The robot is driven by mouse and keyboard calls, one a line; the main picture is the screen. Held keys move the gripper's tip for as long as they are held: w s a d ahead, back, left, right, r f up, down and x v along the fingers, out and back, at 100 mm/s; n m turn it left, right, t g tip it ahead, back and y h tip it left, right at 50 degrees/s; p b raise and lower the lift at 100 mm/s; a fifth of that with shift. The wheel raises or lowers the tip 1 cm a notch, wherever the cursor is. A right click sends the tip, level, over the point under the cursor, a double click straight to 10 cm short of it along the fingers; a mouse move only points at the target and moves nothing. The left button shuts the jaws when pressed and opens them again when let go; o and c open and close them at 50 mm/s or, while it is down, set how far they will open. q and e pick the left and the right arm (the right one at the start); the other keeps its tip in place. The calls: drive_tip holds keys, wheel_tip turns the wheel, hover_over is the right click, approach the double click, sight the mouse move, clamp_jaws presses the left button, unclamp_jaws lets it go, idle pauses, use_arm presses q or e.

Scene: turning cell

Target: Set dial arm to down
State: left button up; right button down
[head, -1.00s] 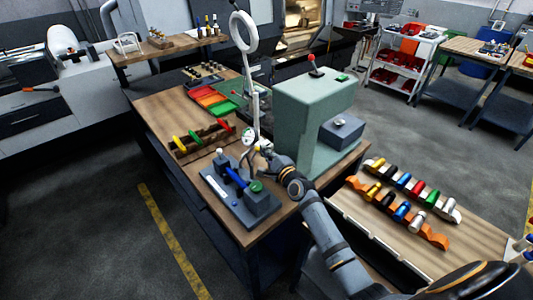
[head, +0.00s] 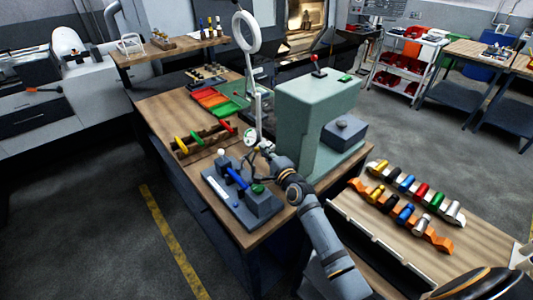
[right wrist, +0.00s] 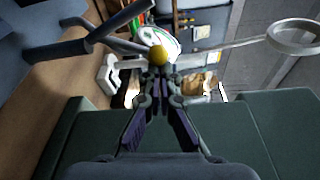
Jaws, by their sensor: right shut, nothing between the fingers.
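The dial gauge (head: 251,136) has a round white face with green marks. It sits above the bench, beside the tall pale post of a ring-shaped lamp. In the right wrist view the dial (right wrist: 164,43) is just beyond the fingertips, with a yellow ball (right wrist: 157,56) in front of it. My left gripper is out of view.
A grey fixture (head: 237,208) with a blue bar stands on the bench below. A green press-like machine (head: 305,110) stands close on the right. The ring lamp (head: 246,31) rises behind. A rack of coloured tools (head: 205,140) is to the left.

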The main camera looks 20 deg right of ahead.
sight(256, 152)
drive_tip(key=shift+s+a+r+n+t+b, duration=0.25)
drive_tip(key=shift+a+r+n+b, duration=0.15)
drive_tip(key=shift+a+n, duration=0.4)
drive_tip(key=shift+s+a+r+n+t+b, duration=0.15)
drive_tip(key=shift+s+a+r+n+b, duration=0.2)
drive_tip(key=shift+a+n, duration=0.45)
drive_tip(key=shift+a, duration=0.15)
